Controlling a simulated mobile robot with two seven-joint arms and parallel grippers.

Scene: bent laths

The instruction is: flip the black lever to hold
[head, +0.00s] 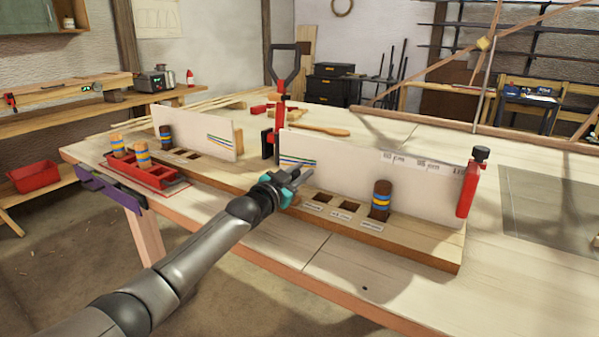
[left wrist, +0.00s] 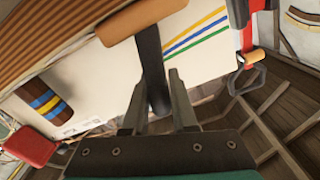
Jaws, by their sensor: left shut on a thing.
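The black lever (left wrist: 150,62) shows in the left wrist view as a dark bar, running from a light brown wooden piece (left wrist: 143,19) down between my fingers. My left gripper (left wrist: 160,103) is shut on its free end. In the head view my left gripper (head: 301,177) is at the middle of the long wooden base, in front of the upright white boards (head: 372,167). There the lever is hidden or too small to make out. I cannot read which label marks hold. My right gripper is not in view.
A banded brown peg (head: 380,200) stands right of the gripper, beside empty square holes. A red clamp (head: 279,120) with a dark handle stands behind. The front bench is mostly clear.

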